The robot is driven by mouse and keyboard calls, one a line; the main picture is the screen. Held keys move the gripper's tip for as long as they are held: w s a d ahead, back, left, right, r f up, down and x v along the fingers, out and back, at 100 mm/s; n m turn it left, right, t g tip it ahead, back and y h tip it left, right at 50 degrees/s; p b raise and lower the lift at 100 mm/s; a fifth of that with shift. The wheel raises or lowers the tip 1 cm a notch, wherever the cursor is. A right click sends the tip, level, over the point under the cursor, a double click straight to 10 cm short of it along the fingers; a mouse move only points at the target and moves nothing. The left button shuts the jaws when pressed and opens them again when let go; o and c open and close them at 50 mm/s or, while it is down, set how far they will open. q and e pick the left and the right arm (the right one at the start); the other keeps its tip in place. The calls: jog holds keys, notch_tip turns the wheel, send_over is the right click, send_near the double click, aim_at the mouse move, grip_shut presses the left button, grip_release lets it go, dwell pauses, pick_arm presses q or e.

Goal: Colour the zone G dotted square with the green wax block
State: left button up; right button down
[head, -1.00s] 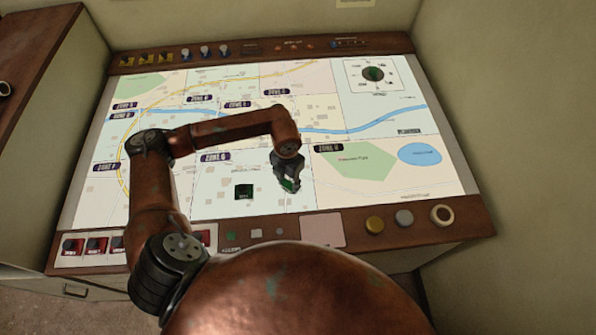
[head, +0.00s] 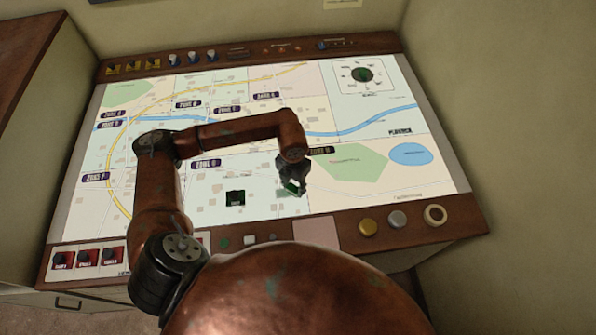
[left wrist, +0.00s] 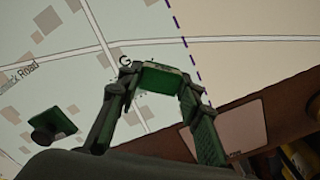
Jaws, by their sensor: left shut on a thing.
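My left gripper (head: 293,187) is shut on the green wax block (left wrist: 163,78), which shows between its fingertips in the left wrist view. In the head view the gripper hangs over the lower middle of the map. The zone G label (head: 206,163) lies up and left of it. A printed letter G (left wrist: 125,61) shows beside the left finger in the wrist view. The fingers and block cover the area around it, so the dotted square is not clear. I cannot tell whether the block touches the map. My right gripper is not in view.
A small dark box with green in it (head: 236,198) stands on the map left of the gripper. A knob (head: 362,75) is at the back right.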

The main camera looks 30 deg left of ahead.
pick_arm(q)
jog(key=shift+r+p, duration=0.3)
notch_tip(320, 180, up, 2)
jog(key=shift+w+a, duration=0.1)
jog(key=shift+r+p, duration=0.35)
jog(key=shift+p, duration=0.1)
jog(key=shift+d+r+p, duration=0.25)
jog(key=shift+r+p, duration=0.35)
jog(key=shift+r, duration=0.5)
jog(key=shift+r+p, duration=0.7)
jog(key=shift+r, duration=0.7)
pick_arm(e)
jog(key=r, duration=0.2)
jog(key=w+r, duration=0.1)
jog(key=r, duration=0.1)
pick_arm(q)
jog(key=shift+a+f, duration=0.1)
jog(key=shift+a, duration=0.05)
